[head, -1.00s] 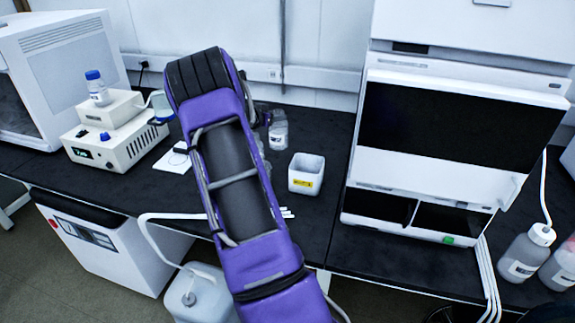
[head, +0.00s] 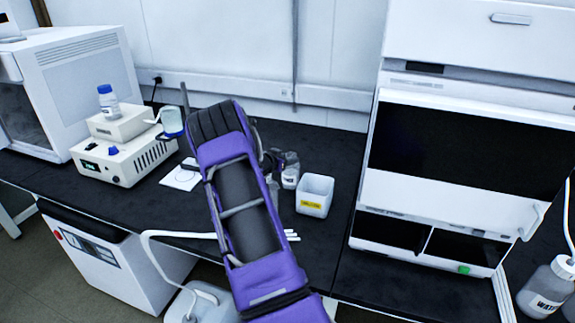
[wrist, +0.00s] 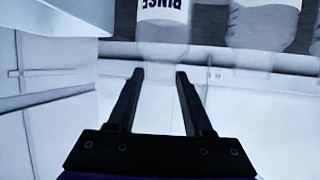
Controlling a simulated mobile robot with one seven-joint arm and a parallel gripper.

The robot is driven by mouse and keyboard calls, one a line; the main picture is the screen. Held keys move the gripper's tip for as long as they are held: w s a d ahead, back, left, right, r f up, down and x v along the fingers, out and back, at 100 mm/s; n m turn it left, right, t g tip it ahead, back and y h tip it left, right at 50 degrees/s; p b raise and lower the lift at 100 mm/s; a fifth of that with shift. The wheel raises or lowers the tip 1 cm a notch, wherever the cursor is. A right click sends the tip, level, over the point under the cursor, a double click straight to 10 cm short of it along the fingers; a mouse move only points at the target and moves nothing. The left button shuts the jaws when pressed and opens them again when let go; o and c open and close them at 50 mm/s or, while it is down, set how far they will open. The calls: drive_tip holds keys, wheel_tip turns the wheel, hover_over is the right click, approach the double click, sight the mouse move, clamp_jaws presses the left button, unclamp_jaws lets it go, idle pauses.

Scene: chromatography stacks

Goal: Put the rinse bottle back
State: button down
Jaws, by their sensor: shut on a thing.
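The rinse bottle (wrist: 163,14) is clear with a white label reading RINSE, upside down in the wrist view and cut off by the top edge. My gripper (wrist: 160,74) is shut on its clear neck, which shows faintly between the two dark fingers. In the head view a labelled clear bottle (head: 290,172), seemingly this one, shows at the right of my purple arm, just left of the white tub. My arm hides most of the gripper there. I cannot tell whether the bottle's base touches the bench.
A second clear bottle (wrist: 264,22) stands beside the rinse bottle in the wrist view. A white tub (head: 314,196) with a yellow label is close on the right. A tall white instrument (head: 460,170) stands further right; a hotplate-like unit (head: 125,155) stands left on the black bench (head: 335,245).

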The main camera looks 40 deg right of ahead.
drive_tip(key=shift+f, duration=0.85)
drive_tip(key=shift+c, duration=1.5)
unclamp_jaws()
drive_tip(key=v, duration=1.2)
